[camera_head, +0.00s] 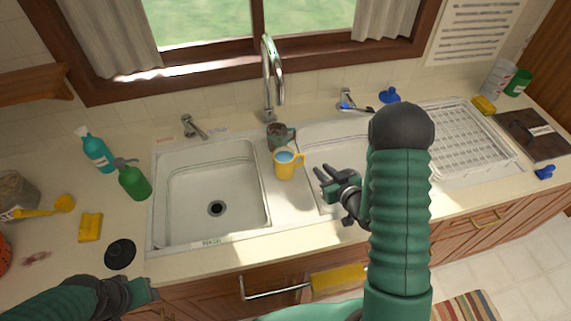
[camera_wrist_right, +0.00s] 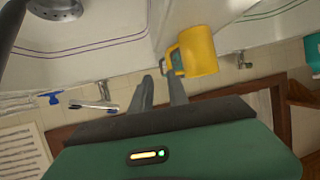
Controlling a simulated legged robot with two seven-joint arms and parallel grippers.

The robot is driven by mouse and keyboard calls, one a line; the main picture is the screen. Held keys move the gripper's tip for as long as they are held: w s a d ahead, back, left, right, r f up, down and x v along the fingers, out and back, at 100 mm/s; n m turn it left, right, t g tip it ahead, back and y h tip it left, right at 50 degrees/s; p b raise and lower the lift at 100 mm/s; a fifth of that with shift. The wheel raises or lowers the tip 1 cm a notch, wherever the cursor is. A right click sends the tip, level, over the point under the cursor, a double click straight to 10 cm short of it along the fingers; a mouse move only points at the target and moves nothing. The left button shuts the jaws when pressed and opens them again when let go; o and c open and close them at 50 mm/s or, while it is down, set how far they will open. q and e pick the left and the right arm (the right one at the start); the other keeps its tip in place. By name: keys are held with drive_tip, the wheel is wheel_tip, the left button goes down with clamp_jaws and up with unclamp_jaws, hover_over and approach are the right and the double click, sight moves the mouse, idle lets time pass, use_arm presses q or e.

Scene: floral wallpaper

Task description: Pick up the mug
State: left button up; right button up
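A yellow mug (camera_head: 285,166) stands upright on the divider between the two sink basins, its handle to the right; it also shows in the right wrist view (camera_wrist_right: 200,50). Something bluish shows inside it. A dark grey-green mug (camera_head: 277,137) stands just behind it. My right gripper (camera_head: 326,178) is right of the yellow mug, over the right basin, open and empty. In the right wrist view its two fingers (camera_wrist_right: 163,88) are apart, near the mug's handle but not around it. My left gripper (camera_head: 150,289) is low at the counter's front edge; its fingers are unclear.
The faucet (camera_head: 271,75) rises behind the mugs. The left basin (camera_head: 190,190) is empty. Green (camera_head: 133,182) and teal (camera_head: 95,150) bottles stand to its left. A white dish rack (camera_head: 455,135) is at the right, partly behind my right arm.

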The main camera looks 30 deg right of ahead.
sight(303, 159)
drive_tip(key=w+a, duration=0.1)
drive_tip(key=w, duration=0.1)
drive_tip(key=w+f, duration=0.1)
drive_tip(key=w, duration=0.2)
drive_tip(key=w+a+f+p, duration=0.1)
drive_tip(key=w, duration=0.1)
drive_tip(key=shift+w+a, duration=0.2)
drive_tip(key=shift+a, duration=0.15)
drive_tip(key=w, duration=0.1)
drive_tip(key=w+d+f, duration=0.1)
drive_tip(key=shift+w+f, duration=0.25)
drive_tip(key=shift+w, duration=0.1)
drive_tip(key=shift+w+d+f, duration=0.1)
drive_tip(key=shift+d+f, duration=0.15)
drive_tip(key=shift+d, duration=0.25)
drive_tip(key=shift+c, duration=1)
drive_tip(key=shift+a+r, duration=0.1)
drive_tip(key=shift+a, duration=0.1)
clamp_jaws()
drive_tip(key=shift+a+r, duration=0.15)
drive_tip(key=shift+a, duration=0.25)
drive_tip(key=shift+d, duration=0.45)
use_arm(q)
drive_tip(key=shift+w+a+r, duration=0.3)
drive_tip(key=shift+a+r, duration=0.05)
drive_tip(key=shift+r, duration=0.3)
